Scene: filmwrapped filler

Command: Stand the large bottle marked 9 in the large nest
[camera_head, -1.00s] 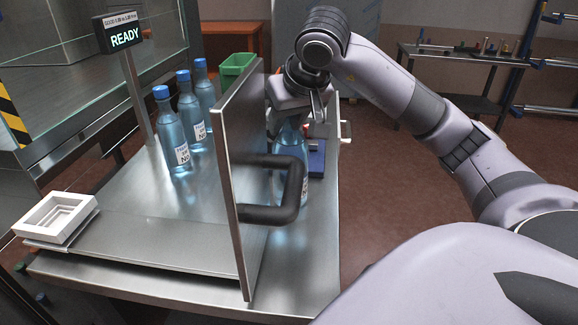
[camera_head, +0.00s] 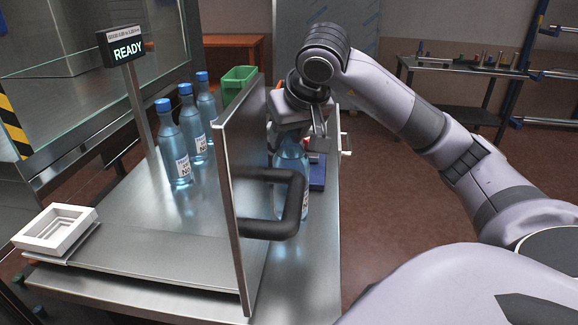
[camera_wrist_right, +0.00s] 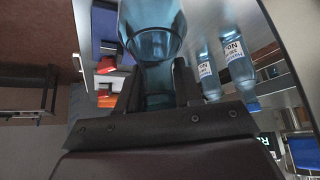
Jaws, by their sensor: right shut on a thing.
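A blue bottle (camera_head: 291,165) stands upright behind the steel panel's handle on the right part of the bench. My right gripper (camera_head: 300,142) is shut on this bottle near its top. In the right wrist view the bottle (camera_wrist_right: 150,30) sits between the two fingers (camera_wrist_right: 152,85). Its number cannot be read. Several other blue bottles (camera_head: 178,150) stand in a row left of the panel, labelled, with numbers too small to read. A white square nest (camera_head: 56,229) with a stepped recess sits at the bench's left end, empty. My left gripper is out of view.
An upright steel panel (camera_head: 240,200) with a black handle (camera_head: 292,205) stands between the held bottle and the nest. A READY sign (camera_head: 127,50) on a post, a green bin (camera_head: 238,78) and a blue block (camera_head: 317,172) are nearby. The bench's left front is clear.

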